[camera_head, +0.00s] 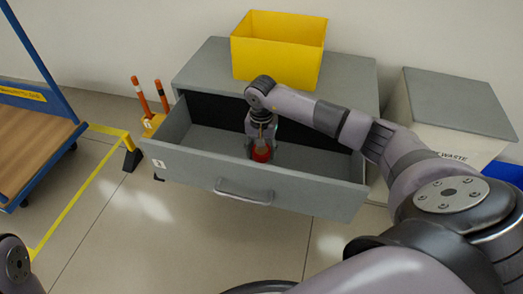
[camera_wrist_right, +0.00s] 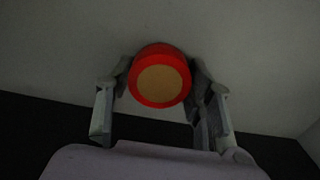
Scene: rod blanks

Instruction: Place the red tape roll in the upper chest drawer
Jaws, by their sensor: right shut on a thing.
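The red tape roll (camera_head: 261,154) is held by my right gripper (camera_head: 262,147) inside the open upper drawer (camera_head: 215,176) of the grey chest. In the right wrist view the roll (camera_wrist_right: 160,77), red with a tan core face, sits between the two fingers of the right gripper (camera_wrist_right: 160,80). The fingers touch it on both sides. The roll is low in the drawer; I cannot tell whether it touches the drawer floor. Part of the roll is hidden by the gripper in the head view. My left gripper is out of view.
A yellow bin (camera_head: 277,58) stands on the grey chest (camera_head: 350,75). A waste bin with a grey lid (camera_head: 455,100) stands at right. The rest of the drawer floor is clear.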

